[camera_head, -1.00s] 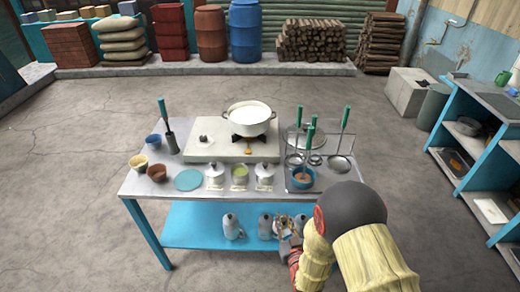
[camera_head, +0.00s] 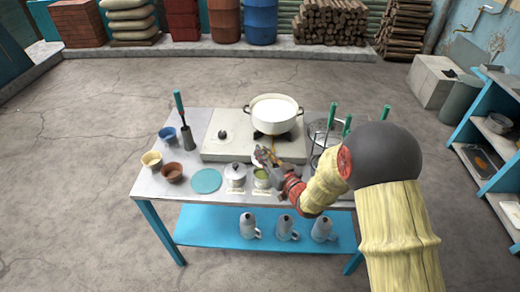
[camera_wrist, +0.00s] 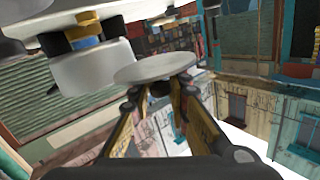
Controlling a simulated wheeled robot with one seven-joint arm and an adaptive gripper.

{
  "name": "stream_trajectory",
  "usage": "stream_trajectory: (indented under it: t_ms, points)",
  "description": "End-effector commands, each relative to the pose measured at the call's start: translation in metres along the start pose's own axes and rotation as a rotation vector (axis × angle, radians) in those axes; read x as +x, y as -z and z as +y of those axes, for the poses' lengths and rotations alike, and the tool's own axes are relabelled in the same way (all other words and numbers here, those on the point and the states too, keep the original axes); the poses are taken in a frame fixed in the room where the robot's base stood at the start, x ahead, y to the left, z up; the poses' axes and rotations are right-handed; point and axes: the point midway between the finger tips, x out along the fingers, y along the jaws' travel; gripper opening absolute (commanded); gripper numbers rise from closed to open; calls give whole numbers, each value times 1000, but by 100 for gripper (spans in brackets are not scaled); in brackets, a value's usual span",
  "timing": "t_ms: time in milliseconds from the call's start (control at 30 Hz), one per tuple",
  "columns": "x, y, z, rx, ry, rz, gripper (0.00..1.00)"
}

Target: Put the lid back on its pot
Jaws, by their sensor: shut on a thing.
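A pale round lid (camera_wrist: 155,68) is pinched between the fingers of my gripper (camera_wrist: 163,92) in the wrist view. In the head view my gripper (camera_head: 268,160) is over the table's front part, just behind and above an open small pot with green contents (camera_head: 261,177). A lidded white pot (camera_head: 235,174) stands to the left of the open pot. The right-hand small pot is hidden behind my arm. The lid is partly hidden in the head view, and I cannot tell its exact height over the table.
A large white cooking pot (camera_head: 274,114) stands on the stove (camera_head: 228,148) behind my gripper. A turquoise disc (camera_head: 206,181), a brown bowl (camera_head: 172,172) and other bowls are at the left. Ladles with green handles (camera_head: 332,114) stand at the right, partly behind my arm.

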Motion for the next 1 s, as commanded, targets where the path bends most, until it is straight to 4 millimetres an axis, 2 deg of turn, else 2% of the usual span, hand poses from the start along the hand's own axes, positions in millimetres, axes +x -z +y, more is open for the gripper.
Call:
stream_trajectory:
  t_ms: [267,733,1000]
  points:
    - [1,-13,2,1,2,-2,0]
    - [3,-59,12,1,1,-2,0]
    - [4,-67,13,0,2,0,0]
